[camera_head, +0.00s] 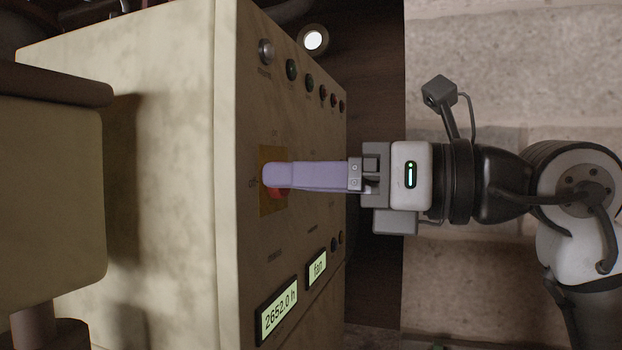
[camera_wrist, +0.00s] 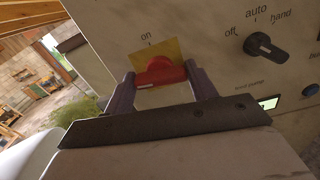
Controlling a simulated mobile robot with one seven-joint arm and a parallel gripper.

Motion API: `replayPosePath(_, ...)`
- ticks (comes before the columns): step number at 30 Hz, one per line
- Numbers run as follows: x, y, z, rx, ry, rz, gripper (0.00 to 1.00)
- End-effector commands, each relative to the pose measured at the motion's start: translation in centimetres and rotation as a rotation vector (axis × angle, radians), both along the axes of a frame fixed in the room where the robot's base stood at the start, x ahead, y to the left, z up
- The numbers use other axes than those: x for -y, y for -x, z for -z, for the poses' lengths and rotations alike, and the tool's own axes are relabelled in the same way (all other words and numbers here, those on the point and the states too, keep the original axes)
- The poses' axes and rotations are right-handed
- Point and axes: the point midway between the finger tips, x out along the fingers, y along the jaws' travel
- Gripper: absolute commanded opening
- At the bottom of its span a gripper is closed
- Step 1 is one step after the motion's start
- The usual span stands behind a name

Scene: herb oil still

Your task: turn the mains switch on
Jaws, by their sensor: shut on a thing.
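The mains switch is a red rotary handle (camera_wrist: 160,72) on a yellow plate (camera_wrist: 182,52), with the word "on" printed above the plate in the wrist view. My gripper (camera_wrist: 160,76) has a purple finger on each side of the red handle and is shut on it. The handle lies roughly crosswise between the fingers, with a pale mark near its lower left. In the head view, my gripper (camera_head: 268,176) reaches in from the right to the panel, and its near finger hides most of the handle. A bit of red (camera_head: 277,193) shows below the finger, over the yellow plate (camera_head: 270,207).
The switch sits on a cream control cabinet (camera_head: 170,190). A black selector knob (camera_wrist: 264,46) marked off, auto and hand is to the right in the wrist view. Several lamps and buttons (camera_head: 291,70) and a lit display (camera_head: 279,312) share the panel.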

Motion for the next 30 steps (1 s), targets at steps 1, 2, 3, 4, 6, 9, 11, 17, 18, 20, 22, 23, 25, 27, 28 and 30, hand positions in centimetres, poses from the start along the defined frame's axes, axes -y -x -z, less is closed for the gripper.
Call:
replayPosePath(1,0.05,0.0,0.03,-0.033,-0.011,0.002,0.34)
replayPosePath(2,0.07,-0.02,0.03,-0.056,-0.018,0.003,0.34)
replayPosePath(3,0.07,-0.02,0.05,-0.088,-0.027,0.004,0.34)
replayPosePath(4,0.06,-0.03,0.06,-0.114,-0.035,0.003,0.34)
replayPosePath(6,0.11,-0.04,0.04,-0.175,-0.057,0.004,0.34)
replayPosePath(9,0.1,-0.05,0.04,-0.265,-0.087,0.004,0.34)
replayPosePath(11,0.09,-0.07,0.05,-0.32,-0.103,0.004,0.34)
replayPosePath(17,0.07,-0.09,0.05,-0.501,-0.163,0.004,0.34)
replayPosePath(18,0.09,-0.07,0.03,-0.537,-0.176,0.004,0.34)
replayPosePath(20,0.1,-0.11,0.08,-0.591,-0.192,0.004,0.34)
replayPosePath(22,0.11,-0.11,0.06,-0.655,-0.214,0.005,0.34)
replayPosePath(23,0.09,-0.09,0.04,-0.682,-0.223,0.004,0.34)
replayPosePath(25,0.09,-0.12,0.07,-0.746,-0.242,0.004,0.34)
replayPosePath(27,0.11,-0.13,0.05,-0.808,-0.264,0.004,0.34)
replayPosePath(28,0.11,-0.12,0.04,-0.836,-0.273,0.003,0.34)
replayPosePath(30,0.1,-0.14,0.06,-0.898,-0.293,0.004,0.34)
